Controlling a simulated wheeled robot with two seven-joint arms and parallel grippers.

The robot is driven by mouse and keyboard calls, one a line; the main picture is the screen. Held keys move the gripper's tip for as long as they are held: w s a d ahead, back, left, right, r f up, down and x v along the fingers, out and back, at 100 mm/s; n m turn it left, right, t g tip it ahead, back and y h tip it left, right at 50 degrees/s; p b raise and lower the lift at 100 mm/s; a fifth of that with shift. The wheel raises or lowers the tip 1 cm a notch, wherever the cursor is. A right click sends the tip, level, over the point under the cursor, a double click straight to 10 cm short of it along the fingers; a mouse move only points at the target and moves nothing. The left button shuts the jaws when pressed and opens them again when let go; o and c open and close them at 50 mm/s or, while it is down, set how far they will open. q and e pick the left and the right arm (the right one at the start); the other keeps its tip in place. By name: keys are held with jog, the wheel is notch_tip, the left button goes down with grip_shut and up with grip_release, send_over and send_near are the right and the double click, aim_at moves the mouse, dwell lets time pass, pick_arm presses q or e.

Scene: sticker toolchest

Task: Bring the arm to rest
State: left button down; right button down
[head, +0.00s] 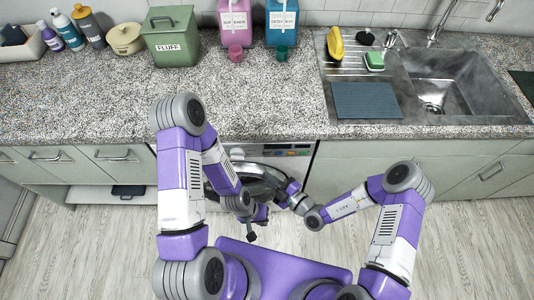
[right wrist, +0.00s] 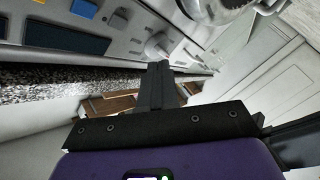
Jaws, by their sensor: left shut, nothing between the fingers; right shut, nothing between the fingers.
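My left gripper (head: 251,237) hangs low in front of the washing machine, its dark fingers shut with nothing between them. My right arm bends inward from the right, and its wrist is close to my left wrist, in front of the machine's round door. My right gripper's fingertips are hard to make out in the head view. In the right wrist view my right gripper (right wrist: 156,68) shows dark fingers closed together and empty. Whether the two wrists touch cannot be told.
The washing machine (head: 298,150) is under the speckled counter (head: 270,115). The counter holds a green FLUFF canister (head: 170,48), pink (head: 236,20) and teal (head: 282,22) dispensers, and bottles. A sink (head: 440,75) is at right.

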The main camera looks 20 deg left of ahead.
dwell(0.3)
jog(key=s+d+f+n+g+h, duration=0.3)
jog(key=s+d+n+g, duration=0.3)
jog(key=s+n, duration=0.6)
jog(key=s+d+f+n+g+h, duration=0.2)
jog(key=s+d+n+g, duration=0.4)
jog(key=n, duration=1)
jog(key=w+d+f+n+t+h, duration=0.1)
jog(key=w+d+n+t+h, duration=0.1)
jog(key=n, duration=0.7)
jog(key=w+d+f+n+t+h, duration=0.2)
jog(key=w+d+n+h, duration=0.1)
jog(key=n, duration=0.7)
jog(key=d+h, duration=0.1)
jog(key=d, duration=0.1)
jog(key=shift+w+d+t, duration=0.15)
jog(key=shift+d+t, duration=0.15)
jog(key=shift+d, duration=0.1)
